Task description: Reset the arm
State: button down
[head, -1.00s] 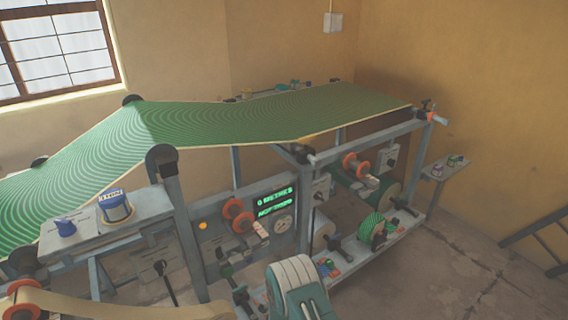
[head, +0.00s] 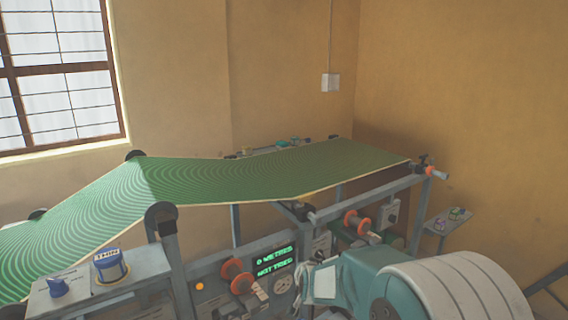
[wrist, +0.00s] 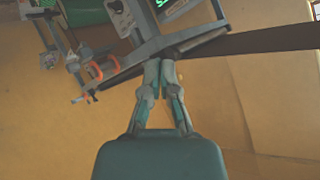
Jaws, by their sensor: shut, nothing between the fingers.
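My gripper (wrist: 160,68) is at the middle of the wrist view, with its two fingers together and nothing between them. Behind the fingertips in that view are a grey bar and part of the machine; I cannot tell the gap between them. In the head view my teal and white arm fills the lower right, in front of the machine's right part. The fingers cannot be made out clearly there.
The machine carries a green patterned sheet (head: 260,178) across its top. A small side shelf (head: 446,222) stands right.

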jog(key=s+d+r+n+g, duration=0.1)
jog(key=s+d+r+g, duration=0.15)
jog(key=s+r, duration=0.45)
jog(key=s+d+r+n+g, duration=0.1)
jog(key=s+d, duration=0.1)
jog(key=s, duration=0.7)
jog(key=s+d+r+n+g+h, duration=0.1)
jog(key=s+d, duration=0.2)
jog(key=s, duration=0.7)
jog(key=s+d+r+g, duration=0.1)
jog(key=s+d, duration=0.2)
jog(key=s, duration=0.7)
jog(key=shift+n+h, duration=0.3)
jog(key=shift+n, duration=0.1)
jog(key=shift+g, duration=0.25)
